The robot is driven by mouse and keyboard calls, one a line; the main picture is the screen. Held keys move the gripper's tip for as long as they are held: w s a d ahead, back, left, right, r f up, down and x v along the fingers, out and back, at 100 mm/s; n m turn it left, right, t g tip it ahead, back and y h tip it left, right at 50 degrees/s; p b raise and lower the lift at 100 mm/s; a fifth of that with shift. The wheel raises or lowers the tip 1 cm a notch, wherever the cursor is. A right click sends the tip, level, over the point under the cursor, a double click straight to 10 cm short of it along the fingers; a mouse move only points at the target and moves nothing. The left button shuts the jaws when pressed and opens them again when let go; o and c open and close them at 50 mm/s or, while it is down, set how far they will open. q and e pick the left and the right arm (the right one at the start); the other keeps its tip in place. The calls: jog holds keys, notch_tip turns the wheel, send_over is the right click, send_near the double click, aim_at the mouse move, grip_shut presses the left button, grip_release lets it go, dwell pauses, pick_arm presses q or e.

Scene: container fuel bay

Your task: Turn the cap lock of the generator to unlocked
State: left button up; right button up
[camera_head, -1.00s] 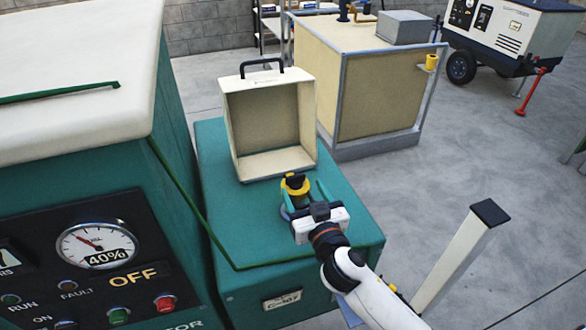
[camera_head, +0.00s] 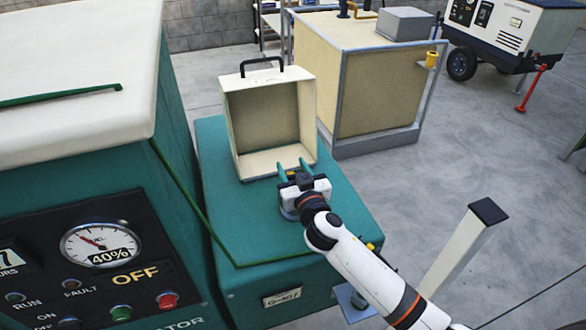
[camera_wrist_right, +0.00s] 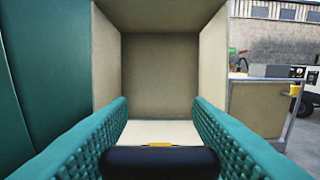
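The generator (camera_head: 75,160) is teal with a white top; its dark panel shows a 40% gauge and OFF. The teal block (camera_head: 232,215) beside it carries an open cream box-shaped lid (camera_head: 268,125) with a black handle. My right gripper (camera_head: 294,168) is over the block in front of the lid, its teal fingers apart and pointing toward it. The yellow-black cap is mostly hidden under it; only a pale collar (camera_head: 287,214) shows. In the right wrist view the fingers (camera_wrist_right: 160,112) are open, with a yellow sliver (camera_wrist_right: 160,145) low between them. My left gripper is out of view.
A green cable (camera_head: 180,180) runs down between the generator and block. A beige tank (camera_head: 375,95) stands behind, and a white wheeled unit (camera_head: 500,35) at back right. A pale post (camera_head: 460,255) with a dark top stands at right. Grey floor is open between.

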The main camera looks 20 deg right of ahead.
jog(key=c, duration=0.4)
jog(key=shift+o, duration=0.2)
